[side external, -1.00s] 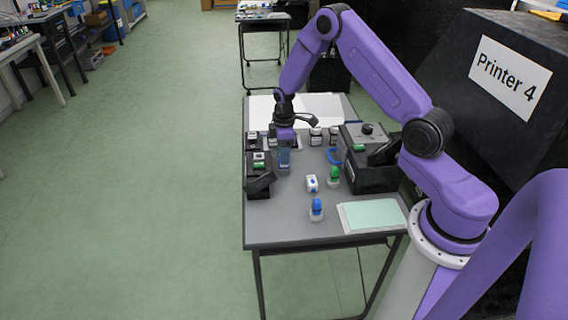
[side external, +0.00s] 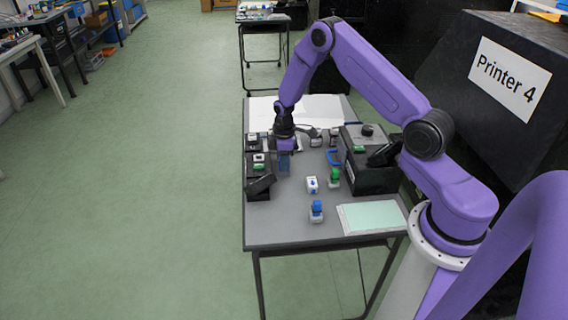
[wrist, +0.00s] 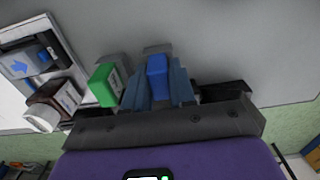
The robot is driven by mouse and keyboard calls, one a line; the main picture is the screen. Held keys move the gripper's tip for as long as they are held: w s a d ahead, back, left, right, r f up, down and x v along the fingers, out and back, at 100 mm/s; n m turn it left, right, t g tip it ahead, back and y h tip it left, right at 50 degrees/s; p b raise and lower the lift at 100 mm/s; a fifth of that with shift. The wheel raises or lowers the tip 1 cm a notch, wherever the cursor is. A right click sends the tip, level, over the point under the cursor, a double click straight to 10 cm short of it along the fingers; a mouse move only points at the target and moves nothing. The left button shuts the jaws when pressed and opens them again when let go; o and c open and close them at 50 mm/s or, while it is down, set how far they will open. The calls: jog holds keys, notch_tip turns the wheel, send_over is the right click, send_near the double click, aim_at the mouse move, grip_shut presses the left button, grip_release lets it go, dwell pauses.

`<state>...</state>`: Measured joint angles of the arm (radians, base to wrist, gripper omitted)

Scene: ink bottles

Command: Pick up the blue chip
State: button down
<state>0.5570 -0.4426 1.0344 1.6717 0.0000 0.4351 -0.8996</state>
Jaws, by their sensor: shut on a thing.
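The blue chip (wrist: 158,78) is a small bright blue block with a grey part at its far end, between the two blue-grey fingers of my gripper (wrist: 160,88) in the wrist view. My gripper is shut on it. In the side view my gripper (side external: 284,163) is low over the left part of the grey table, and the chip cannot be made out there. Whether the chip touches the table is unclear.
Close left of the chip are a green chip (wrist: 106,82) and a brown bottle with a white cap (wrist: 52,104). A black box (side external: 369,168) stands right.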

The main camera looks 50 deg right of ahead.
jog(key=shift+r, duration=0.1)
jog(key=shift+r, duration=0.45)
notch_tip(320, 180, up, 2)
jog(key=shift+r, duration=0.1)
jog(key=s+a+r, duration=0.3)
jog(key=s+r, duration=0.9)
jog(key=s, duration=0.1)
jog(key=shift+s+r, duration=0.3)
jog(key=shift+r, duration=0.1)
jog(key=shift+a, duration=0.15)
